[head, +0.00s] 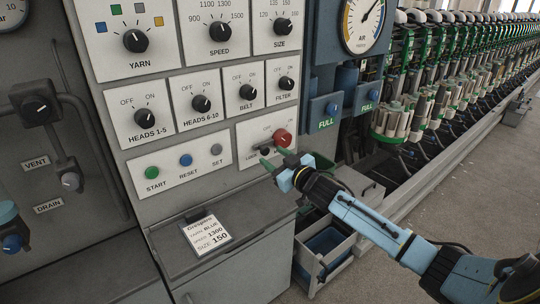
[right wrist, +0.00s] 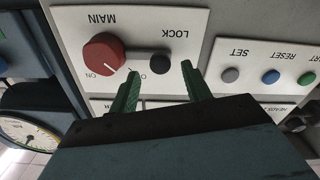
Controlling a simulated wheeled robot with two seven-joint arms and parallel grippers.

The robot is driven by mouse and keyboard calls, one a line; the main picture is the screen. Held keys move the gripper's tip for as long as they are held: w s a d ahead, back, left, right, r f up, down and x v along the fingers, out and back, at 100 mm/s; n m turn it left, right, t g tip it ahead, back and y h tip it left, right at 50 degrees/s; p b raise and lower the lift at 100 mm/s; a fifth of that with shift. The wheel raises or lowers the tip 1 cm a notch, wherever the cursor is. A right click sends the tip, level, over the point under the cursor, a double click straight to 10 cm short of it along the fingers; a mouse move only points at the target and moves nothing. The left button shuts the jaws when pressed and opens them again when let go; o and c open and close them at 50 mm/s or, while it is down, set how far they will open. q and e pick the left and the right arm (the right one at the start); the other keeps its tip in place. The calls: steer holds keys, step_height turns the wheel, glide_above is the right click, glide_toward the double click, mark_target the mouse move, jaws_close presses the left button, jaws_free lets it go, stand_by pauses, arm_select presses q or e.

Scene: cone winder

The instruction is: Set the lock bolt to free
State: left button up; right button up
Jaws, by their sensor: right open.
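In the right wrist view the bolt (right wrist: 160,63) appears between the green fingertips. My right gripper (head: 275,158) is open and empty in front of this plate. Its fingertips (right wrist: 160,72) lie on either side of the bolt in the picture; I cannot tell whether they touch it. My left gripper is not in view.
The START button (head: 152,172) and the RESET and SET buttons are on the plate to the left. Rotary knobs such as FILTER (head: 286,83) are above. An order card (head: 207,233) lies below. An open drawer (head: 325,245) stands below my right arm.

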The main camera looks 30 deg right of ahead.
steer(key=shift+w+a, duration=0.1)
steer(key=shift+w, duration=1.15)
steer(key=shift+a, duration=0.1)
jaws_close()
